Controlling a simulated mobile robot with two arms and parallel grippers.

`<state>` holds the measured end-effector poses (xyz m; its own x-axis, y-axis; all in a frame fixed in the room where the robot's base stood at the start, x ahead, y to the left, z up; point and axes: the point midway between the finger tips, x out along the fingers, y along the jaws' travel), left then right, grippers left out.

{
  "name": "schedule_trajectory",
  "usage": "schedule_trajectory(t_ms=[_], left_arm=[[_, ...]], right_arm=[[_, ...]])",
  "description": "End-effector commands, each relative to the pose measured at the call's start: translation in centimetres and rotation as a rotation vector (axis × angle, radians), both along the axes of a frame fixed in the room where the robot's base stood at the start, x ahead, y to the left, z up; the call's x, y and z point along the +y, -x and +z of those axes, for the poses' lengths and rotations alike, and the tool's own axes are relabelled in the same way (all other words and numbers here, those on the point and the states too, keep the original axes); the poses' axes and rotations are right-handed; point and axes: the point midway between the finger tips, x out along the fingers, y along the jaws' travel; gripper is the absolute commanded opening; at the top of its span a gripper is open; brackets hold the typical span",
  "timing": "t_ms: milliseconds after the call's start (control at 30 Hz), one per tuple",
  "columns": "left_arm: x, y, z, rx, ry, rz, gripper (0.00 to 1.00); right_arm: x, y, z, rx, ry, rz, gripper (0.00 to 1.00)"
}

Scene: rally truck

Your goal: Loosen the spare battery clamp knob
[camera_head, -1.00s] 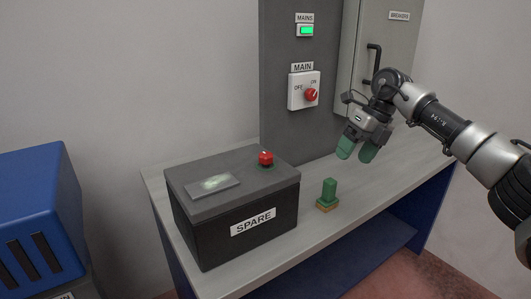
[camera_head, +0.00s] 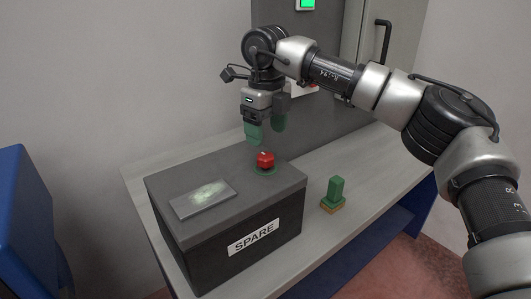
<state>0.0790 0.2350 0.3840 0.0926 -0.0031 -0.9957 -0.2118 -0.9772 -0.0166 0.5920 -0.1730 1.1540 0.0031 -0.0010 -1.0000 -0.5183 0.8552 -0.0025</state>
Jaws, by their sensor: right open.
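The red clamp knob (camera_head: 265,160) stands on a green base at the back right of the top of the dark grey spare battery (camera_head: 167,239), which carries a SPARE label (camera_head: 254,237). My right gripper (camera_head: 265,134) points down just above and behind the knob in the picture. Its two green fingertips are apart, with nothing between them. The fingers look clear of the knob, though the exact gap is hard to judge. My left gripper is not in view.
A flat plate (camera_head: 204,199) lies on the battery lid. A green block on a tan base (camera_head: 334,195) stands on the grey bench (camera_head: 375,167) to the right. A grey panel with a green-lit switch (camera_head: 306,4) rises behind. A blue object (camera_head: 27,225) stands at the left.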

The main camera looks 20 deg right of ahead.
Motion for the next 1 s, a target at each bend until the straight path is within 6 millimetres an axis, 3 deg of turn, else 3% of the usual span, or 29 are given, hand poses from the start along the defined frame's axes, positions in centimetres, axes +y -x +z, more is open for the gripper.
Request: schedule_trajectory(t_ms=[133, 333, 533, 767, 1000], left_arm=[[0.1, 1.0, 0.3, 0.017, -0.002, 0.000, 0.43], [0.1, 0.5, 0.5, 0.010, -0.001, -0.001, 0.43], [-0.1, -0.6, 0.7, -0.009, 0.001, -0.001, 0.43], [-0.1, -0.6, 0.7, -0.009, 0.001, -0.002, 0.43], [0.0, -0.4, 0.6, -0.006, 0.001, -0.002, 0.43]], right_arm=[[-0.1, 0.0, -2.9, 0.003, 0.001, -0.001, 0.69], [-0.1, 0.0, -5.7, 0.002, -0.001, -0.002, 0.69], [0.0, 0.0, -6.7, -0.001, -0.002, -0.001, 0.69], [0.0, 0.0, -6.8, -0.001, -0.002, -0.001, 0.69], [0.0, 0.0, -6.8, 0.000, -0.002, -0.001, 0.32]])
